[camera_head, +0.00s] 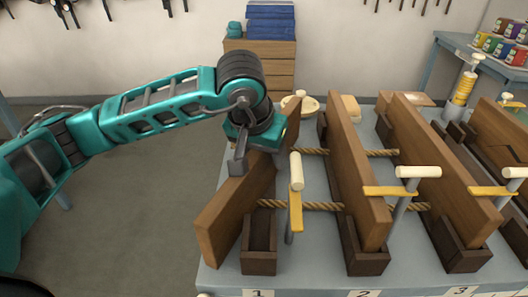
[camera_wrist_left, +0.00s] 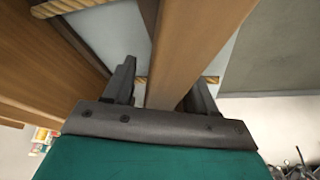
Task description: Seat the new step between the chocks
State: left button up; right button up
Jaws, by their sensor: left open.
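A brown wooden step (camera_head: 237,212) stands on edge at the left of the bench, slanted and beside the front chock (camera_head: 260,240) above label 1. That dark chock's slot looks empty. Behind, the far chock of this place is hidden by the step and my arm. My left gripper (camera_head: 238,160) is over the step's upper edge, with its fingers apart. In the left wrist view, the step (camera_wrist_left: 205,35) runs between the two open fingers (camera_wrist_left: 160,88); I see a gap at the left finger and cannot tell contact at the right one. My right gripper is out of view.
Two more steps (camera_head: 355,175) (camera_head: 440,165) stand in chocks to the right. Rope (camera_head: 310,206) crosses between the steps. A white-handled post (camera_head: 296,180) with a yellow bar turned lengthwise stands near label 1; yellow bars (camera_head: 390,190) cross the other steps. Floor at left is clear.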

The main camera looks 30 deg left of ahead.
pick_arm(q)
jog(key=shift+r, duration=0.2)
jog(key=v, duration=1.2)
